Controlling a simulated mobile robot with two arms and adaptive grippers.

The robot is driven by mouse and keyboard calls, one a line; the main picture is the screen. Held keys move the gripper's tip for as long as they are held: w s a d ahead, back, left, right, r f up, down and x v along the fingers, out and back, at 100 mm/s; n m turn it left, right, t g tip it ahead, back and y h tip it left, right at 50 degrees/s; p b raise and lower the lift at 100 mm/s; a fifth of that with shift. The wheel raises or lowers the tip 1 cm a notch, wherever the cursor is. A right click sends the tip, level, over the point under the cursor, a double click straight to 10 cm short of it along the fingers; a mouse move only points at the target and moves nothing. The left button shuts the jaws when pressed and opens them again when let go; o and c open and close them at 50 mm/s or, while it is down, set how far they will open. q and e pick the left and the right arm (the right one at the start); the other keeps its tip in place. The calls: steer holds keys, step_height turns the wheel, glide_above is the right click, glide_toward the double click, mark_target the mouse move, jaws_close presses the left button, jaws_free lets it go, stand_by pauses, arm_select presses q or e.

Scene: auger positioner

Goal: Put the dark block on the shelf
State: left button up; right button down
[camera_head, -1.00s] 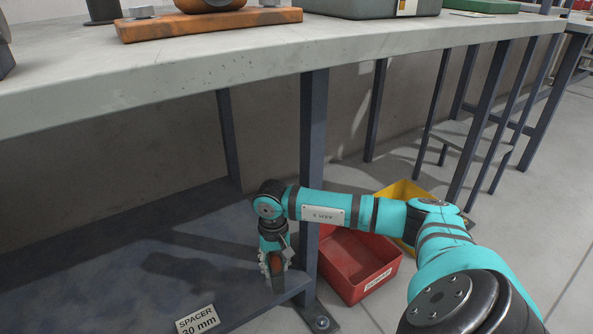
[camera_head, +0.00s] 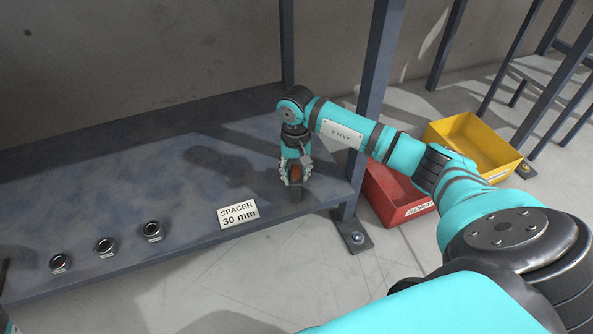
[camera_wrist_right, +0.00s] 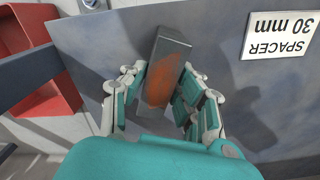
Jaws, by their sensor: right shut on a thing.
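The dark block (camera_wrist_right: 167,65) is a grey bar with a rusty orange patch, in the right wrist view. My right gripper (camera_wrist_right: 158,92) is shut on it, with fingers on both sides. In the head view my right gripper (camera_head: 296,168) points down over the right end of the shelf (camera_head: 130,185), a dark blue lower board. The block's lower end (camera_head: 295,194) shows below the fingers, near the shelf's front edge. I cannot tell whether it touches the shelf. My left gripper is not clearly in view.
A white "SPACER 30 mm" label (camera_head: 238,214) lies on the shelf left of the gripper. Several metal nuts (camera_head: 106,246) stand along the front left. A table leg (camera_head: 375,90) rises right of the gripper. A red bin (camera_head: 393,195) and a yellow bin (camera_head: 478,142) are on the floor beyond.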

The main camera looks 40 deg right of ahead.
steer(key=shift+w+r, duration=0.1)
steer(key=c, duration=1)
jaws_free()
